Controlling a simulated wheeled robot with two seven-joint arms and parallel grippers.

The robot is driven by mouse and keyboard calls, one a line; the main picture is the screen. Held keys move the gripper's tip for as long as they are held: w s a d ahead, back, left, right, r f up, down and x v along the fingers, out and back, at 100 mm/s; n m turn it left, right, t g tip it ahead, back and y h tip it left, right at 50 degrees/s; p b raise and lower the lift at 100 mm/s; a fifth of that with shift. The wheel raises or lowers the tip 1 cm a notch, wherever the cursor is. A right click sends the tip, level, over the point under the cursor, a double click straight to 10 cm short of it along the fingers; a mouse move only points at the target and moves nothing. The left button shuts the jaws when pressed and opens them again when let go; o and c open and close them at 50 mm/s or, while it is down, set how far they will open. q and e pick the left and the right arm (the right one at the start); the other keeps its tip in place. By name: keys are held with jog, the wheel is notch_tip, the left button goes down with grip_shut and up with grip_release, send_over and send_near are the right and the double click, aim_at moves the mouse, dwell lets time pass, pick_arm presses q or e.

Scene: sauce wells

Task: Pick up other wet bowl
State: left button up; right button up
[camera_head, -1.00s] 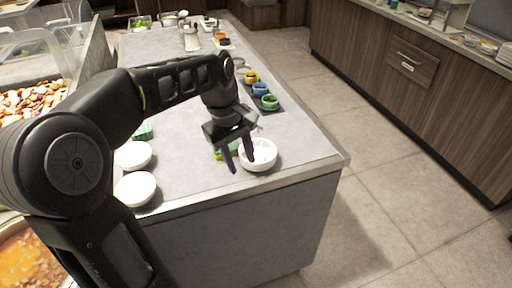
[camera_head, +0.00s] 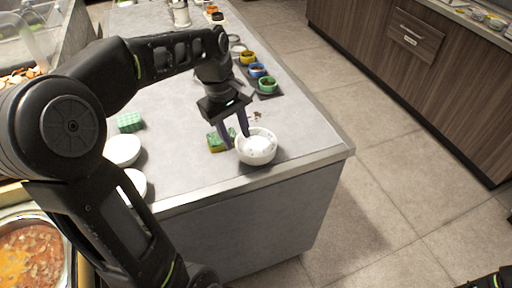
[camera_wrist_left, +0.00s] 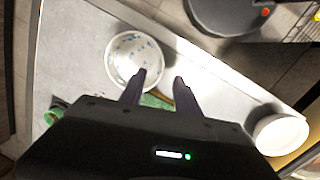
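A white bowl with bluish drops inside (camera_head: 257,149) stands upright near the counter's front right corner. It also shows in the left wrist view (camera_wrist_left: 125,62). My left gripper (camera_head: 236,138) is open, pointing down at the bowl's left rim. In the left wrist view my gripper's fingers (camera_wrist_left: 158,84) are apart with nothing between them, one overlapping the bowl's rim. I cannot tell if it touches. A green and yellow sponge (camera_head: 216,143) lies just left of the bowl, partly hidden by the fingers in the wrist view.
Two white bowls (camera_head: 122,150) stand at the counter's left edge, partly behind my left arm. A green block (camera_head: 129,122) lies behind them. Yellow, blue and green cups (camera_head: 267,85) stand on a dark tray at the back right. The middle of the counter (camera_head: 180,110) is clear.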

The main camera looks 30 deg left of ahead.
aim_at(240, 149)
pick_arm(q)
jog(key=shift+f, duration=0.35)
jog(key=shift+w+d+f, duration=0.15)
jog(key=shift+d+f, duration=0.05)
jog(key=shift+f, duration=1.1)
jog(key=shift+w+d+f, duration=0.1)
jog(key=shift+d+f, duration=0.05)
jog(key=shift+f, duration=1.15)
grip_shut()
